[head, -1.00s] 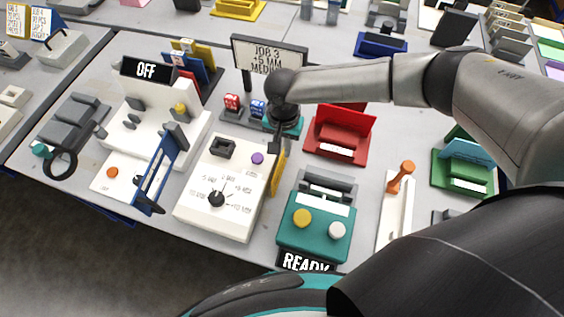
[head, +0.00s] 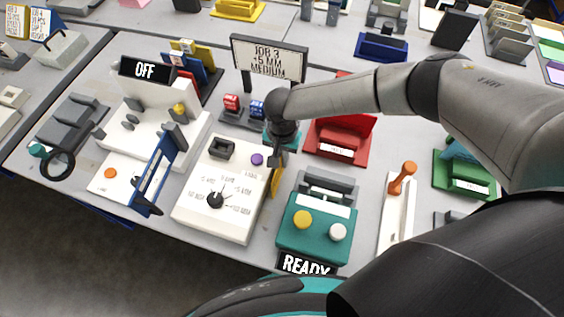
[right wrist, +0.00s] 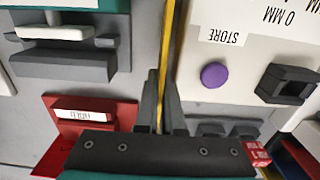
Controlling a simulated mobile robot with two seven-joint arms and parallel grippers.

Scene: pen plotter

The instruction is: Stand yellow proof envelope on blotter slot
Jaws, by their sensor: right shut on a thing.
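The yellow proof envelope (head: 277,182) is held upright, seen almost edge-on, between the white dial box and the teal machine. My right gripper (head: 277,160) is shut on its upper part. In the right wrist view the envelope (right wrist: 169,45) is a thin yellow strip between the two dark fingers (right wrist: 162,100). Its lower edge is hard to make out, so I cannot tell whether it touches the table. No part in view is clearly readable as the blotter slot. My left gripper is not in view.
The white dial box (head: 228,190) stands close to the envelope's left. The teal READY machine (head: 315,226) is at its right. A red holder (head: 335,148) stands behind right, and a sign (head: 268,58) behind. The bench's front edge is near.

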